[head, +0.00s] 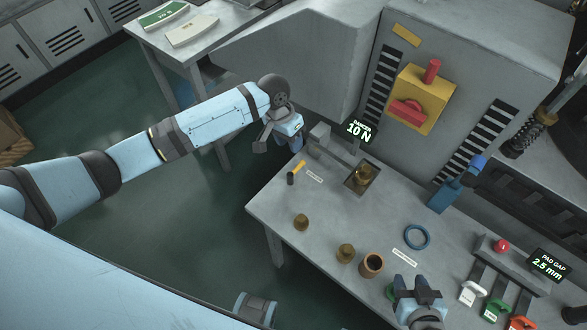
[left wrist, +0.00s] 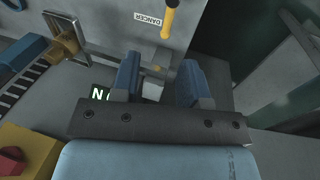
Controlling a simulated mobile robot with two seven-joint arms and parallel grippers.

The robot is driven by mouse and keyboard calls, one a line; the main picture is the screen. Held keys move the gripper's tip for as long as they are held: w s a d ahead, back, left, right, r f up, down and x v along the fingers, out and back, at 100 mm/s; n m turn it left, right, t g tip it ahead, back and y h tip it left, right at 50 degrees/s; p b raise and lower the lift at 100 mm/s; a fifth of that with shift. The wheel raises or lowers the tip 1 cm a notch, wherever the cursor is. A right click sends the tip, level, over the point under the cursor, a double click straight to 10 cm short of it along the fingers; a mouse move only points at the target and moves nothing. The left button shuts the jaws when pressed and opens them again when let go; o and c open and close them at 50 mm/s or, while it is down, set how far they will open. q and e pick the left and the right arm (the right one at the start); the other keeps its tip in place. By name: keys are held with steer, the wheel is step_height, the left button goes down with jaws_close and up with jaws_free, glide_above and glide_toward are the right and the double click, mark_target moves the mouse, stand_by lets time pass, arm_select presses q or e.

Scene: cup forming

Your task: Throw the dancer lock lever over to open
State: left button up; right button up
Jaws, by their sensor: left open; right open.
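The dancer lock lever (head: 298,166), with a yellow shaft and a dark end, is at the left end of the grey bench, beside a small white label (head: 314,177). In the left wrist view the yellow lever (left wrist: 169,22) is beyond the fingertips, beside the "DANCER" label (left wrist: 147,20). My left gripper (head: 279,146) is open and empty near the bench's left corner, apart from the lever; its two blue fingers (left wrist: 158,72) are spread in the wrist view. My right gripper (head: 418,296) is open at the bench's front edge, far from the lever.
A "DANCER 10 N" display (head: 358,130) and a grey block (head: 320,132) stand behind the lever. Brass cups (head: 301,222), a blue ring (head: 417,236) and a yellow box with a red switch (head: 421,95) are further off.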

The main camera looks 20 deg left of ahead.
mark_target(294, 170)
steer(key=shift+s+f, duration=0.2)
steer(key=shift+s, duration=0.1)
arm_select(q)
steer(key=shift+y, duration=0.3)
steer(key=f, duration=0.8)
steer(key=d+f, duration=0.1)
steer(key=f, duration=0.3)
steer(key=shift+s+d+f, duration=0.1)
steer(key=shift+f, duration=0.05)
arm_select(e)
steer(key=shift+w+d, duration=0.1)
steer(key=shift+w, duration=0.15)
arm_select(q)
steer(key=c, duration=0.7)
steer(key=shift+c, duration=0.2)
